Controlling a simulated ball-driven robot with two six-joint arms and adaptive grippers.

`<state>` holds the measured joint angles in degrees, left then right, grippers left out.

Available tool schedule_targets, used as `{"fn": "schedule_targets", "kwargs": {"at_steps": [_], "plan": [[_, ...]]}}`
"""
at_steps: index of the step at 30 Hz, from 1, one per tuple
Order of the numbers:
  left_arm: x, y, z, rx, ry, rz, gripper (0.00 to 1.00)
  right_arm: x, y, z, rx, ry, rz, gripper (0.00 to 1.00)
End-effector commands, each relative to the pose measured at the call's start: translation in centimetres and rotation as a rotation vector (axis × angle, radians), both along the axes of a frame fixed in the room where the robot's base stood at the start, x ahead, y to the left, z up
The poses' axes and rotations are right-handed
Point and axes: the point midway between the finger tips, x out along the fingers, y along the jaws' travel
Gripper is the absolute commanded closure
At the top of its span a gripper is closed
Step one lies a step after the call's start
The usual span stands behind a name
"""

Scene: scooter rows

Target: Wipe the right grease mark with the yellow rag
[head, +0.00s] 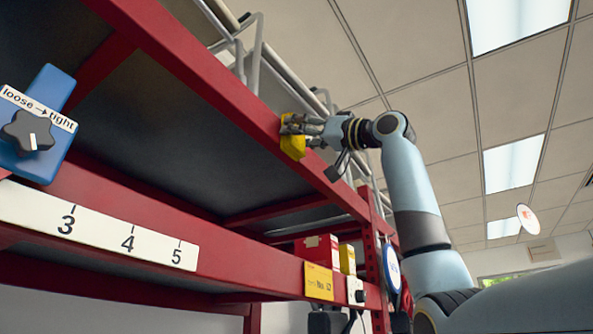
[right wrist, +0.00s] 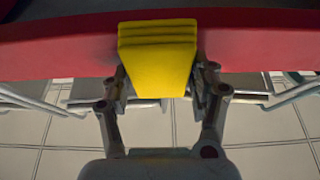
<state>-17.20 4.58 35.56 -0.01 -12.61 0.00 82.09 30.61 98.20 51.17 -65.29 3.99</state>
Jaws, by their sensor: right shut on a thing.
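The yellow rag (head: 293,146) is a folded pad at the front face of the upper red beam in the head view. It also shows in the right wrist view (right wrist: 157,60), against the red beam. My right gripper (head: 298,128) is shut on the rag, its fingers on both sides of it (right wrist: 160,85). The rag overlaps the beam in both views; whether it presses on it I cannot tell for sure. No grease mark shows; any mark under the rag is hidden. My left gripper is not in view.
The red upper beam (head: 215,85) runs across the rack. Below are a numbered white strip (head: 95,226), a blue plate with a black knob (head: 28,131), a yellow label (head: 318,281) and a red box (head: 316,250). Grey metal rails (head: 262,70) rise behind the beam.

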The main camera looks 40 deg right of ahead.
Motion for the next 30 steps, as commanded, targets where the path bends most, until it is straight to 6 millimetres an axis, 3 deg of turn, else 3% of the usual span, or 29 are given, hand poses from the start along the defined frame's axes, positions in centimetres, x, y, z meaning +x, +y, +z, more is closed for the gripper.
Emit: {"fn": "schedule_targets", "kwargs": {"at_steps": [12, 20, 30], "plan": [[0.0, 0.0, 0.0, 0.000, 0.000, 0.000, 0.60, 1.5, -2.9, 0.0, 0.000, 0.000, -0.001, 0.65], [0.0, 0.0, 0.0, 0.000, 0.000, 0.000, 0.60, 1.9, -3.9, 0.0, 0.000, 0.000, -0.001, 0.65], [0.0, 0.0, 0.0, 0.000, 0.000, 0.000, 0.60, 3.2, -6.7, 0.0, 0.001, 0.002, -0.001, 0.65]]}}
